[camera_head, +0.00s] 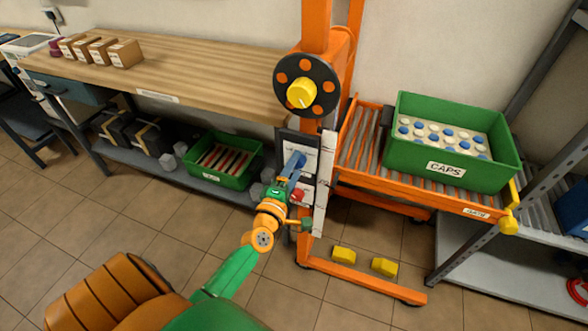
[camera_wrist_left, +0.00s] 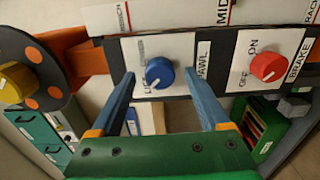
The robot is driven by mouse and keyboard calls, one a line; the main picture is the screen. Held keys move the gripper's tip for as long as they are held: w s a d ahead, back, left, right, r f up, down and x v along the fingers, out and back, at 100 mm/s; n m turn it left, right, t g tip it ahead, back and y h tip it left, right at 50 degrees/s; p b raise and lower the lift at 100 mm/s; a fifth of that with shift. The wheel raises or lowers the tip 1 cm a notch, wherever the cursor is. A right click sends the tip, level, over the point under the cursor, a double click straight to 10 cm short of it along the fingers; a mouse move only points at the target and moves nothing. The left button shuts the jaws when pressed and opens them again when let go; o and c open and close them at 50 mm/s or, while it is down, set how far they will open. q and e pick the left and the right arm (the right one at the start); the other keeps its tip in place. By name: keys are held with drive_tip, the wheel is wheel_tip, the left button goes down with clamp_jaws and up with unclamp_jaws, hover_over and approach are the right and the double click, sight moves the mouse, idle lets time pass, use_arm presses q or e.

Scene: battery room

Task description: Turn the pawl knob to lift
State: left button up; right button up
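The blue pawl knob (camera_wrist_left: 160,73) sits on a white plate (camera_wrist_left: 184,52) marked PAWL in the left wrist view. Its white mark points to the lower left, towards a partly hidden label starting "LI". My left gripper (camera_wrist_left: 160,76) is open, with one blue finger at each side of the knob and gaps showing between. In the head view my left gripper (camera_head: 294,162) is at the panel on the orange lift post (camera_head: 314,130) and hides the knob. My right gripper is in neither view.
The red brake knob (camera_wrist_left: 268,67) is right of the pawl plate, between OFF and ON. A yellow-hubbed black wheel (camera_head: 319,82) is above the panel. A green CAPS crate (camera_head: 447,170) rests on the roller deck at right. A wooden bench (camera_head: 190,75) stands at left.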

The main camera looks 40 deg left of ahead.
use_arm(q)
drive_tip(key=v, duration=0.7)
idle(0.3)
drive_tip(key=shift+f, duration=0.1)
drive_tip(key=s+d+f+m+g+h+p, duration=0.1)
drive_tip(key=s+d+f+m+g, duration=0.25)
drive_tip(key=f, duration=0.35)
drive_tip(key=s+d+f+m+g+h, duration=0.25)
drive_tip(key=f+m, duration=0.25)
drive_tip(key=f, duration=0.3)
drive_tip(key=s+d+f+m+g+h+p, duration=0.1)
drive_tip(key=s+d+f+m+g, duration=0.2)
drive_tip(key=f, duration=0.4)
drive_tip(key=s+f+m+g, duration=0.3)
drive_tip(key=s+f+m, duration=0.2)
drive_tip(key=s, duration=0.6)
drive_tip(key=s+f+m+g+p, duration=0.1)
drive_tip(key=s+f+m+g, duration=0.3)
drive_tip(key=s+m, duration=0.3)
drive_tip(key=s+f, duration=0.1)
drive_tip(key=s, duration=0.3)
drive_tip(key=shift+s+a+f+g, duration=0.3)
drive_tip(key=shift+f, duration=0.1)
